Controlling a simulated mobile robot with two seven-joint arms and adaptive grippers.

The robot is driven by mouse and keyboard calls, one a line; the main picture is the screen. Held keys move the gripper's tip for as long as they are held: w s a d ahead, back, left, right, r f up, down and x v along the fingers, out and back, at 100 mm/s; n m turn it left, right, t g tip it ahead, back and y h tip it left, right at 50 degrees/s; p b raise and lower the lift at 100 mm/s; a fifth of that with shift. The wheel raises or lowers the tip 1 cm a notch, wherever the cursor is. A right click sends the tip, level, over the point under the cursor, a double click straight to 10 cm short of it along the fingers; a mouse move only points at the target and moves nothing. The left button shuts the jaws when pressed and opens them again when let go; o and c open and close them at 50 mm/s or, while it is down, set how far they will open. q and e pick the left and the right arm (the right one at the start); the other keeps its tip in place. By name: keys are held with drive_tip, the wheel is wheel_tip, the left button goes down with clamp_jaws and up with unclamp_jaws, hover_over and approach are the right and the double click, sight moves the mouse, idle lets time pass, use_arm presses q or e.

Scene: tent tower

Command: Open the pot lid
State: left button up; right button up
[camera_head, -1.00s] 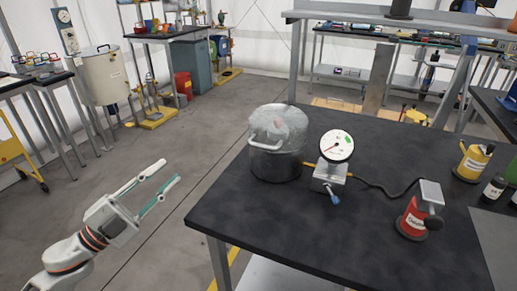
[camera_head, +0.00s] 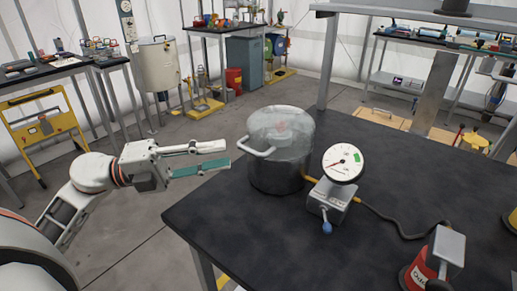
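The steel pot (camera_head: 278,177) stands on the black table with its cloudy, see-through lid (camera_head: 292,122) seated on top. A white bar handle (camera_head: 257,147) sticks out at the pot's near left side, at about the lid's rim. A reddish patch shows dimly through the lid. My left gripper (camera_head: 226,155) is just left of this handle, with its fingers pointing right at it. Its fingers are apart, with nothing visible between them, and a small gap seems to separate them from the handle. My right gripper is out of view.
A round pressure gauge (camera_head: 343,164) on a metal block stands right of the pot, joined by a yellow fitting and a black hose. A red canister (camera_head: 419,273) stands at the lower right. The black table (camera_head: 300,250) is bare in front.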

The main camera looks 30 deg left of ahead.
sight(249, 148)
use_arm(q)
drive_tip(key=shift+x, duration=3.55)
drive_tip(key=shift+p, duration=0.3)
clamp_jaws()
